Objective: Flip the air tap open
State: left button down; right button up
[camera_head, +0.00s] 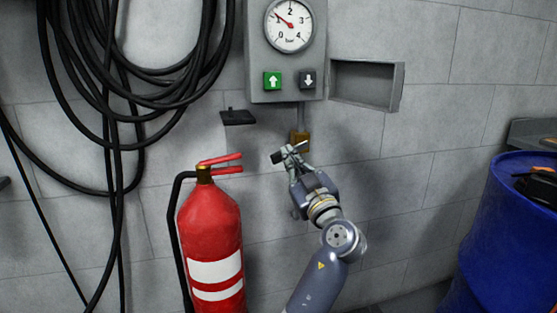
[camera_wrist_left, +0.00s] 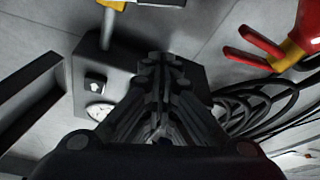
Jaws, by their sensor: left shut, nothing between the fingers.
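The air tap (camera_head: 300,139) is a small brass-coloured body on a pipe below the grey gauge box. In the wrist view the tap (camera_wrist_left: 113,4) is cut off by the top edge, and a grey lever-like piece (camera_wrist_left: 160,2) runs right from it. My left gripper (camera_head: 288,154) is just below and left of the tap body in the head view. Its fingers (camera_wrist_left: 162,62) are shut together with nothing between them. They partly hide the area around the tap's handle in the head view, so I cannot tell whether they touch it. My right gripper is out of view.
The gauge box (camera_head: 255,50) carries a dial (camera_head: 289,25), a green up button (camera_head: 273,81) and a dark down button (camera_head: 308,79). A wall tray (camera_head: 398,90) is right of it. A red extinguisher (camera_head: 210,225) stands left of my arm; black hoses (camera_head: 108,140) hang further left. A blue barrel (camera_head: 510,240) is at right.

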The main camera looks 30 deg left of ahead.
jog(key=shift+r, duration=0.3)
